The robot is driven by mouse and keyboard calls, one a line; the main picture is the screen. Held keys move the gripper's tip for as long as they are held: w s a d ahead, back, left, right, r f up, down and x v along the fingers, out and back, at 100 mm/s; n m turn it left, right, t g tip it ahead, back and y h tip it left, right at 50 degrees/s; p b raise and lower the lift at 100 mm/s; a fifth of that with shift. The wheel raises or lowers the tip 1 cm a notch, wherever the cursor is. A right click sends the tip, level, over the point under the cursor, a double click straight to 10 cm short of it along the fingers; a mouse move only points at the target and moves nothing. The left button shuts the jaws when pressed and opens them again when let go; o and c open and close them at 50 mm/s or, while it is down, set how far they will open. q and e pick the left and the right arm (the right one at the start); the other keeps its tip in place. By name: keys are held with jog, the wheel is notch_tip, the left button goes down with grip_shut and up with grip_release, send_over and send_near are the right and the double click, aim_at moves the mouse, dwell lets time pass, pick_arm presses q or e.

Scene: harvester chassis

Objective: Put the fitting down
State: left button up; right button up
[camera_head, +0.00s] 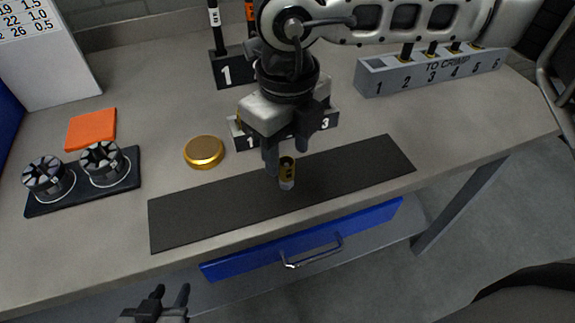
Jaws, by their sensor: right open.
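My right gripper (285,166) points down over the mat. Its jaws are open, with the fitting at its fingertips. My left gripper (170,293) is low in front of the bench, at the bottom of the view, with its fingers apart and nothing between them.
A numbered block (331,121) stands partly hidden behind my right gripper. A gold disc (204,152), an orange square (91,128) and a dark tray (131,180) with two collets lie left. A grey "TO CRIMP" rack (430,77) stands back right. A blue drawer (300,240) sits below.

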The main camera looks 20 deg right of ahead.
notch_tip(320, 180, up, 6)
jog(key=shift+r, duration=0.1)
dwell(0.5)
